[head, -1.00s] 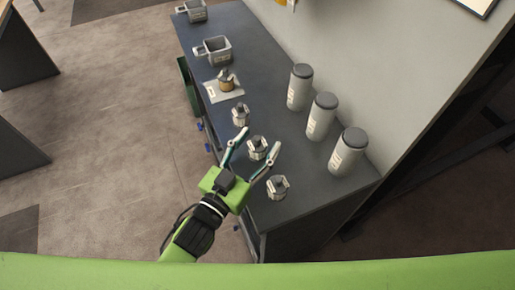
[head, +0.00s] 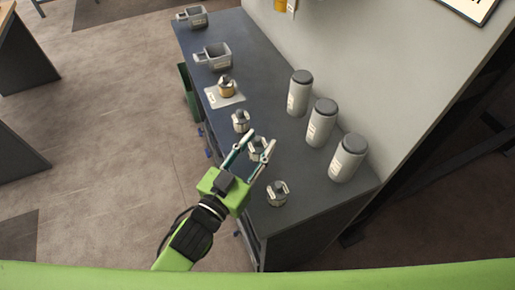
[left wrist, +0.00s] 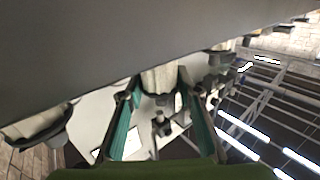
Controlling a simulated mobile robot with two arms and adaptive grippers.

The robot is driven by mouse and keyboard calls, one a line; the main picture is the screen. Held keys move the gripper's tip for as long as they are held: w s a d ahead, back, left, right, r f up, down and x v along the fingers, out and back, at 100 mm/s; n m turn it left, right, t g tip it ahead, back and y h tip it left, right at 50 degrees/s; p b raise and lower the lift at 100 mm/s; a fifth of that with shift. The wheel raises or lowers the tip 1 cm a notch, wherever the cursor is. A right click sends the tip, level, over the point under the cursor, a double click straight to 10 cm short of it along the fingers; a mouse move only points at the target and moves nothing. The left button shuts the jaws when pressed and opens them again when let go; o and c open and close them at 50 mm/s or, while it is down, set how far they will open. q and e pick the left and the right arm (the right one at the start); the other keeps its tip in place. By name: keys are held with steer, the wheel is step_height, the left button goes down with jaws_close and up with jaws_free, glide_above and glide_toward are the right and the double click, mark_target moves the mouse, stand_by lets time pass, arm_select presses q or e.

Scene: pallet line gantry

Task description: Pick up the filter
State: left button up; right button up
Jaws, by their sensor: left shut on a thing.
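Three small silvery parts with dark, notched tops stand in a row on the dark bench. I take the middle one (head: 258,150) as the filter; nothing in the pictures marks it by name. My left gripper (head: 260,141) reaches in from the front left and is shut on it, with a finger on each side partly hiding it. In the left wrist view, the pale filter (left wrist: 159,80) sits between the two teal fingers. The other small parts stand apart from the gripper, one behind (head: 241,121) and one in front (head: 278,193). My right gripper is not in view.
Three tall grey canisters with dark lids (head: 321,122) stand right of the small parts, near the pale wall. Farther back are a brass-coloured part on a pale plate (head: 225,98) and two grey handled holders (head: 214,57). Open floor lies left of the bench (head: 320,217).

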arm_select(q)
steer(key=s+a+r+p, duration=0.2)
steer(key=s+a+r, duration=0.4)
steer(key=a+r, duration=0.5)
steer(key=shift+a, duration=0.85)
steer(key=shift+w, duration=0.1)
